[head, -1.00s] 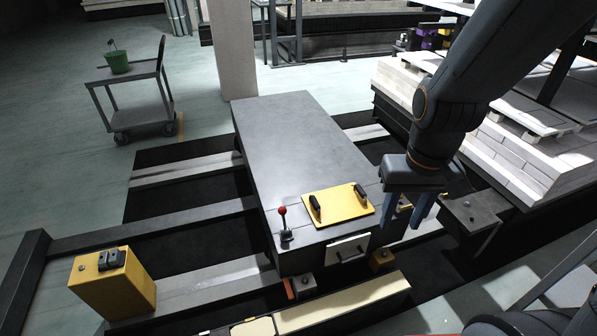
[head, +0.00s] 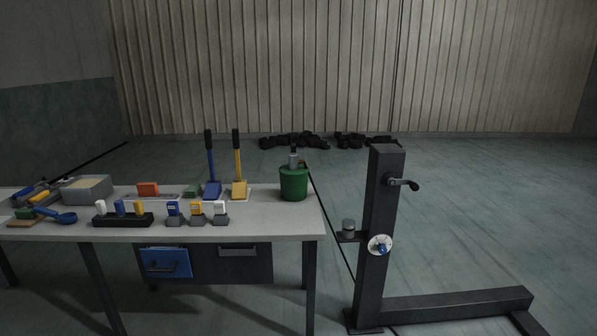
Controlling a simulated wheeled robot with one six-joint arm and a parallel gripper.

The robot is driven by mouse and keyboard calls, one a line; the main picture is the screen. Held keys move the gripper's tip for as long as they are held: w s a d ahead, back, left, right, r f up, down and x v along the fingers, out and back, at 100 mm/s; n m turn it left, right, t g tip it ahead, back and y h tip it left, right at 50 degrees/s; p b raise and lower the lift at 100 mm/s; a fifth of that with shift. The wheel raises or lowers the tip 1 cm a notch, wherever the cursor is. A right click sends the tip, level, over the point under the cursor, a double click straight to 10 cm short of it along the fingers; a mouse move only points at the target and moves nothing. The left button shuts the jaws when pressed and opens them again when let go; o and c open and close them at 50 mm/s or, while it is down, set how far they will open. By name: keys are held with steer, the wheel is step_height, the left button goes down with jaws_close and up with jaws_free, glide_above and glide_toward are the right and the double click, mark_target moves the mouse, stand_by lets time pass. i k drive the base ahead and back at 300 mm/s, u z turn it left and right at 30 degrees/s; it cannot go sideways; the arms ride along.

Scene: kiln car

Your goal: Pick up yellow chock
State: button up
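I cannot make out for certain which thing is the yellow chock. In the head view, a small block with a yellow top and grey base (head: 196,213) stands on the grey workbench (head: 270,222). It sits between a similar block with a blue top (head: 174,213) and one with a white top (head: 220,212). Further left, a black rack (head: 125,221) holds white, blue and yellow upright pieces. My gripper is not in view.
A blue-handled and a yellow-handled scoop (head: 239,185) and a green bucket (head: 293,183) stand at the bench's right. A dark post (head: 378,270) with a crank and a long foot stands right of it.

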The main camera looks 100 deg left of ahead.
mark_target(239, 185)
steer(key=u, duration=4)
steer(key=i, duration=1.8)
steer(key=u, duration=0.1)
